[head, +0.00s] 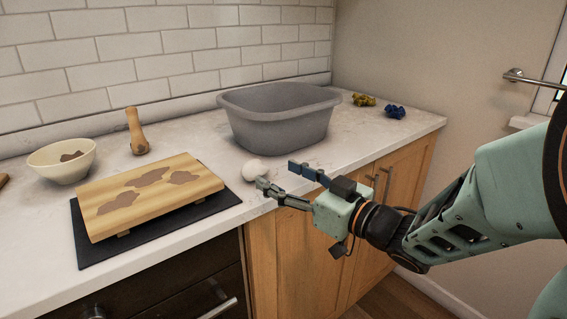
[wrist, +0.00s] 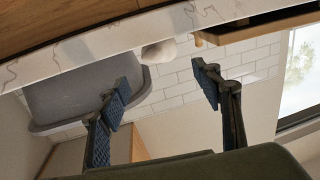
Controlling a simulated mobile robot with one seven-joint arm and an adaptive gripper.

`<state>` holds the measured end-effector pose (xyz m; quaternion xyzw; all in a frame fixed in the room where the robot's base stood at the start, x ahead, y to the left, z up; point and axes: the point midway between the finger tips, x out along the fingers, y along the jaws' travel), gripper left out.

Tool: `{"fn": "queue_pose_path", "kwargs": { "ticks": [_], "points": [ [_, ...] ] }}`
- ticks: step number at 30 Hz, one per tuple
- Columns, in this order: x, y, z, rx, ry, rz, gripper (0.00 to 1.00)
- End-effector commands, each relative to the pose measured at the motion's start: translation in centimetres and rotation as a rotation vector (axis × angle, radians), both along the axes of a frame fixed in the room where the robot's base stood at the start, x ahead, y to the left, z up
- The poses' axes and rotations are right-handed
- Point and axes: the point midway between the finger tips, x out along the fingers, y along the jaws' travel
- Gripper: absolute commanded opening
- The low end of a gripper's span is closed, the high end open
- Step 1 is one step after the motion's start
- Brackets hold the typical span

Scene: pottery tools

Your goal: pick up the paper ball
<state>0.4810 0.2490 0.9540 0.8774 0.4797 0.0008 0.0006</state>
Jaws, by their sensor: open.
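The paper ball (head: 254,170) is white and roundish. It sits on the white counter near its front edge, between the cutting board and the grey tub. In the wrist view the ball (wrist: 158,52) shows beyond the fingertips, roughly between them. My gripper (head: 278,176) is open and empty at the counter's front edge, just in front and to the right of the ball. The fingers (wrist: 162,84) are spread wide in the wrist view, with nothing between the pads. I cannot tell the exact gap between fingertips and ball.
The grey tub (head: 275,130) stands right behind the ball. The wooden board (head: 205,178) on a dark mat (head: 88,252) lies to the left. A bowl (head: 80,174) and a wooden tool (head: 136,132) stand further left. Yellow (head: 363,100) and blue (head: 395,112) lumps lie back right.

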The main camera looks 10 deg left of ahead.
Motion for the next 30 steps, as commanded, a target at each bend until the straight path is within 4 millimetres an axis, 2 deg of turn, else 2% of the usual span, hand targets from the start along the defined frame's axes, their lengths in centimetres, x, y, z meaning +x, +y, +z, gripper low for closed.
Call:
{"fn": "queue_pose_path", "kwargs": {
  "ticks": [3,11,18,28,30],
  "points": [
    [1.1,1.7,-0.2,0.000,0.000,0.001,0.59],
    [2.3,3.5,-0.2,0.000,0.000,-0.002,0.59],
    [4.3,6.4,-0.3,0.000,0.001,-0.002,0.59],
    [4.9,7.1,-0.1,0.000,0.002,-0.006,0.59],
    [4.8,7.1,-0.1,0.000,0.002,-0.006,0.53]
  ]
}}
